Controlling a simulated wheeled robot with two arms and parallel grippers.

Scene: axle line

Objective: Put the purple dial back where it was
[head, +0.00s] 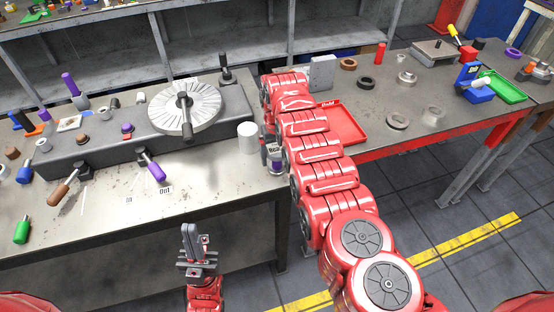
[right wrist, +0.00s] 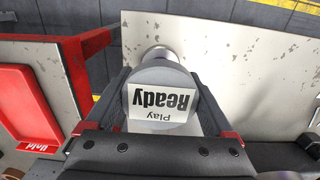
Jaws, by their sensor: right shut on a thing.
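My right gripper (head: 272,150) reaches down at the front right of the near bench. In the right wrist view, its fingers (right wrist: 168,100) are shut on a round grey piece (right wrist: 165,75) with a white label reading "Ready" and "Play". In the head view this piece (head: 276,166) is mostly hidden and shows a purplish tint. A small purple knob (head: 127,127), which may be a dial, sits on the long grey block (head: 100,148). I cannot tell which one is the purple dial. My left gripper (head: 197,240) is in front of the bench, away from everything; its opening is unclear.
A spoked disc (head: 188,108) with a handle sits on the block. A white cylinder (head: 248,137) stands near my right gripper. A purple-handled lever (head: 152,166) is at the block's front. A red tray (head: 342,124) lies right of my right arm.

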